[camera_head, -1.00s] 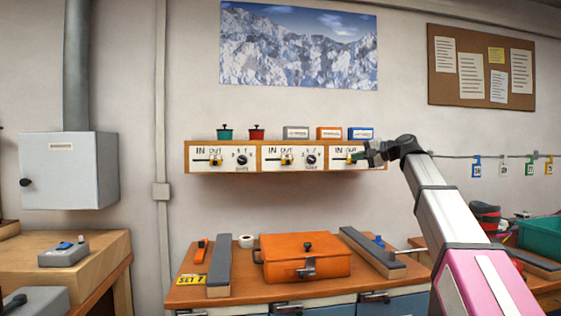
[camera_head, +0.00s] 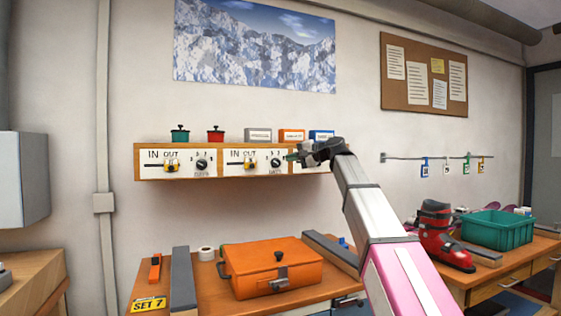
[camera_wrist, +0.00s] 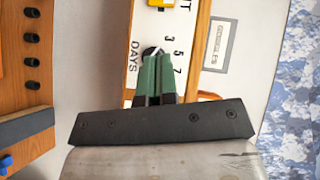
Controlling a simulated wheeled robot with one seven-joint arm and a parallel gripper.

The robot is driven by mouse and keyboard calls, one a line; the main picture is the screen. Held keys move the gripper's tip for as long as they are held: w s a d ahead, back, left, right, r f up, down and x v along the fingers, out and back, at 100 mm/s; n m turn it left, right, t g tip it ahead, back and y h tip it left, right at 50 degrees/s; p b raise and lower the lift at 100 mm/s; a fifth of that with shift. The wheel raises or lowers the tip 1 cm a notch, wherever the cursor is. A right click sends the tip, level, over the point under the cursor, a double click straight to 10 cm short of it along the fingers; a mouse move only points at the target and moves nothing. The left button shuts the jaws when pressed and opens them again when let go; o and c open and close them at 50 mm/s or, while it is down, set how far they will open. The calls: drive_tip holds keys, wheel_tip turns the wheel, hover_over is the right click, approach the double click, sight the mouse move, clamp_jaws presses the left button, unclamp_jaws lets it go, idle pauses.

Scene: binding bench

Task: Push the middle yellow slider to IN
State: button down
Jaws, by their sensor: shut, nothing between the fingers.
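The middle yellow slider (camera_head: 250,162) sits on the middle white panel (camera_head: 235,170), under the OUT end of its track, with the IN label to its left. Part of a yellow slider knob (camera_wrist: 163,4) shows at the top edge of the wrist view. My gripper (camera_head: 290,157) is right of the middle slider, near the panel's black dial (camera_head: 278,162). In the wrist view its green fingers (camera_wrist: 152,60) are shut and empty, with their tips over the DAYS dial. Whether they touch it I cannot tell. My arm hides most of the right panel.
Green (camera_head: 180,134) and red (camera_head: 216,134) pots and several small boxes (camera_head: 292,135) stand on the panel shelf. Below, the bench holds an orange case (camera_head: 270,268) and grey bars (camera_head: 181,280). The wall between shelf and bench is clear.

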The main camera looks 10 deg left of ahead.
approach(251, 163)
drive_tip(key=w+a, duration=0.1)
drive_tip(key=w, duration=0.3)
drive_tip(key=shift+s+a+f, duration=0.3)
drive_tip(key=shift+a+f, duration=0.05)
drive_tip(key=shift+a, duration=0.35)
drive_tip(key=shift+s+a+f, duration=0.3)
drive_tip(key=shift+a, duration=0.4)
drive_tip(key=shift+s+a+f, duration=0.25)
drive_tip(key=shift+a+f, duration=0.1)
drive_tip(key=shift+a, duration=0.35)
drive_tip(key=s+a, duration=0.3)
drive_tip(key=a, duration=0.2)
drive_tip(key=shift+s+a, duration=0.2)
drive_tip(key=shift+a, duration=0.05)
